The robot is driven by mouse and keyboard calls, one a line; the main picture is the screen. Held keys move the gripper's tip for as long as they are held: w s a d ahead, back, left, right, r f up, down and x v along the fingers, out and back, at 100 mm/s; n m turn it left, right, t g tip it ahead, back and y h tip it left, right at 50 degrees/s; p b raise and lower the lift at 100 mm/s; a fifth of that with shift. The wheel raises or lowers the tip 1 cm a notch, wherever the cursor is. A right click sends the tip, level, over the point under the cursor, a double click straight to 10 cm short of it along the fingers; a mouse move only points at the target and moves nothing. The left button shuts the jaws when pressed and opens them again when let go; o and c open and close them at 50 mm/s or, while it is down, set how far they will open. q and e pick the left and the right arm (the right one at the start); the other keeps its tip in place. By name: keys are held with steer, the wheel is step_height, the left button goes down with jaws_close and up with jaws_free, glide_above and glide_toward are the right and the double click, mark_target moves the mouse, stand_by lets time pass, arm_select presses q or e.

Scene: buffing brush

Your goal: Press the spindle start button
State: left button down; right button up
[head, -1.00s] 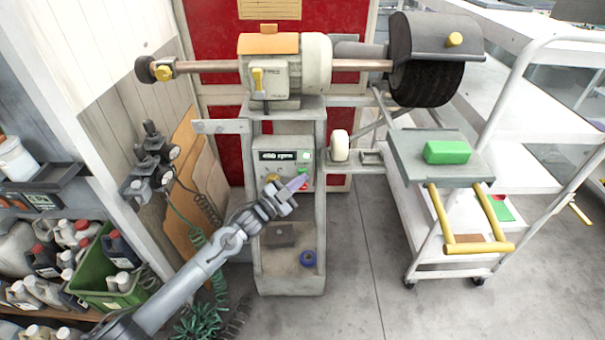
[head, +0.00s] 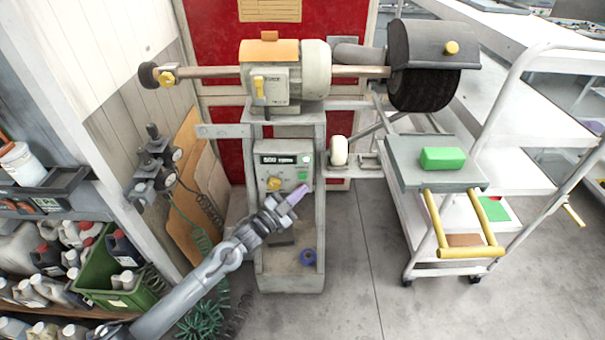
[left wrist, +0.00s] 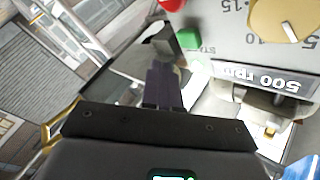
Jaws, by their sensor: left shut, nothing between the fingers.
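The control panel (head: 264,172) of the buffing machine faces me, with a display (head: 285,159) reading 500 rpm and a yellow knob (head: 274,184). A green button (head: 302,175) sits right of the knob, and a partly hidden label beside it shows in the left wrist view, where the green button (left wrist: 188,38) lies just beyond and right of the fingertips. A red button (left wrist: 172,4) is at the top edge there. My left gripper (head: 297,194) is shut and empty, its purple fingertips just below the green button in the head view. I see no clear contact.
The motor (head: 285,70) with its spindle and black brush wheel (head: 425,88) stands above the panel. A cart (head: 405,240) holding a green block (head: 442,158) is to the right. Green hoses and a crate (head: 100,275) of bottles are at left. A blue ring (head: 308,257) lies below.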

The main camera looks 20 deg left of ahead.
arm_select(q)
steer(key=s+p, duration=0.1)
steer(key=s+d+p, duration=0.1)
steer(key=shift+s, duration=0.4)
